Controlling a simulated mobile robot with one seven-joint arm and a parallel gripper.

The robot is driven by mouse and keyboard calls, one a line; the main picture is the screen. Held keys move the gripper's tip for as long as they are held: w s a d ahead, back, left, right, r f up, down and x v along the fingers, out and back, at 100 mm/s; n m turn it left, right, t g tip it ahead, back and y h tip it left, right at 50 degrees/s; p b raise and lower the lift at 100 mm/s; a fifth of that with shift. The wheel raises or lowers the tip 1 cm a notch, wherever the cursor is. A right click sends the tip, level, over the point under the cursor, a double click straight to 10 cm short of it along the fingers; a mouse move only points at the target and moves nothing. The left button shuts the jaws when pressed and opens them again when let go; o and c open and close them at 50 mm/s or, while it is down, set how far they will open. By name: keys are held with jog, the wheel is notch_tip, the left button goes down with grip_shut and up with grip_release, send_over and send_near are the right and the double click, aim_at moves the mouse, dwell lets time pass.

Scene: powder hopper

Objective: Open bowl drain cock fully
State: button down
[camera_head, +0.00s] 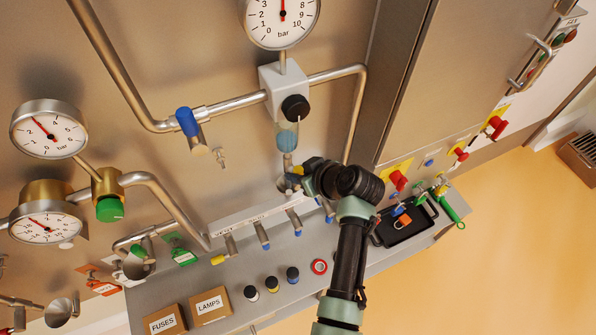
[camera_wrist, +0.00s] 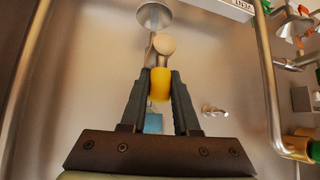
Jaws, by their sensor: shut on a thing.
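The drain cock has a yellow handle (camera_wrist: 159,86) with a pale round-ended metal body (camera_wrist: 165,45) beside it in the wrist view. My gripper (camera_wrist: 160,82) is shut on the yellow handle, one dark finger on each side. A translucent blue bowl (camera_head: 287,136) hangs under the grey regulator block in the head view. Part of it also shows behind my fingers in the wrist view (camera_wrist: 153,123). A round metal cup (camera_wrist: 153,15) lies beyond the cock. In the head view my gripper (camera_head: 293,180) is just below the bowl; the arm and wrist mostly hide the cock, and its opening angle is unclear.
A pipe with a blue-handled valve (camera_head: 188,122) runs left of the bowl. A pressure gauge (camera_head: 282,16) sits above it. A row of small valves (camera_head: 262,234) and a grey shelf (camera_head: 250,275) are below. A black tray (camera_head: 405,226) stands right of my arm.

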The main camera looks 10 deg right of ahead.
jog(key=c, duration=0.7)
grip_release()
jog(key=shift+o, duration=0.2)
jog(key=b+v, duration=0.3)
jog(key=v, duration=1)
jog(key=shift+s+f, duration=0.1)
